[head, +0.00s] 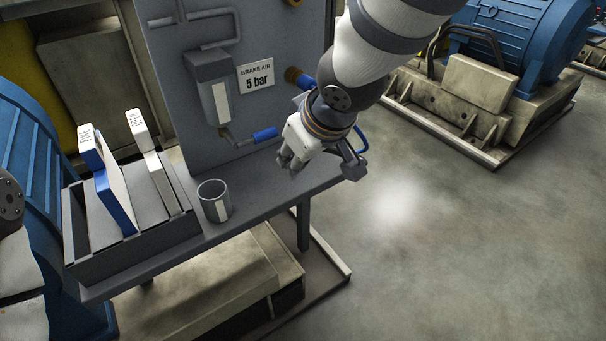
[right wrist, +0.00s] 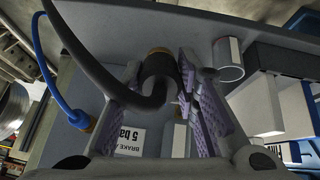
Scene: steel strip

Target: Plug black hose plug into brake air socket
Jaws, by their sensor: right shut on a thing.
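My right gripper (head: 290,160) is in front of the grey panel, above the bench's right part. In the right wrist view its purple-padded fingers (right wrist: 172,85) are around the black hose plug (right wrist: 158,66), which has a brass-coloured end. A black hose (right wrist: 85,60) loops from it. The head view does not show the plug clearly. A blue cylindrical fitting (head: 265,135), possibly the brake air socket, sits at the end of a short pipe below the "BRAKE AIR 5 bar" sign (head: 256,76), just left of the gripper and apart from it. My left gripper is out of view.
A filter unit (head: 212,90) hangs on the panel. A brass fitting (head: 293,75) is right of the sign; a blue hose (right wrist: 40,62) runs near the gripper. Floor at right is clear.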

